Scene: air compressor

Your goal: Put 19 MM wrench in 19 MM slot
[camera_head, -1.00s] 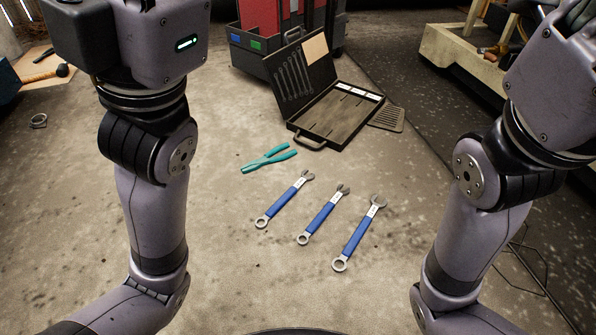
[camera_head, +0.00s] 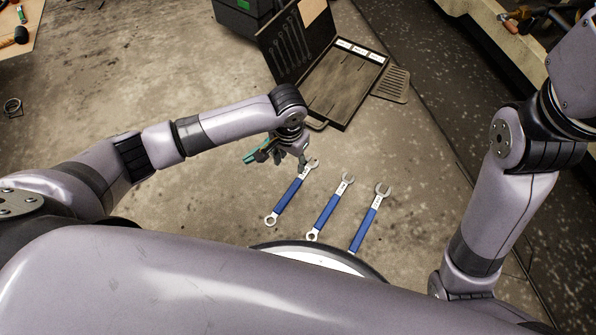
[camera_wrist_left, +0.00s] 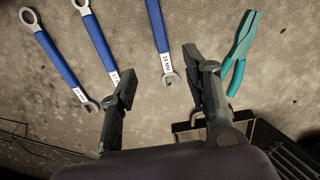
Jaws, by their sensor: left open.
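Three blue-handled wrenches lie apart on the floor: the left wrench (camera_head: 288,197), the middle wrench (camera_head: 329,208) and the right wrench (camera_head: 370,220). My left gripper (camera_head: 292,160) is open and empty above the left wrench's open jaw end. In the left wrist view, that wrench (camera_wrist_left: 157,30) points between its fingers (camera_wrist_left: 160,75). My right gripper is out of view.
Teal pliers (camera_head: 257,153) lie beside the left wrench, partly hidden by my left gripper. A slotted plate (camera_head: 391,85) lies right of the case. A dark cabinet (camera_head: 240,18) stands behind it.

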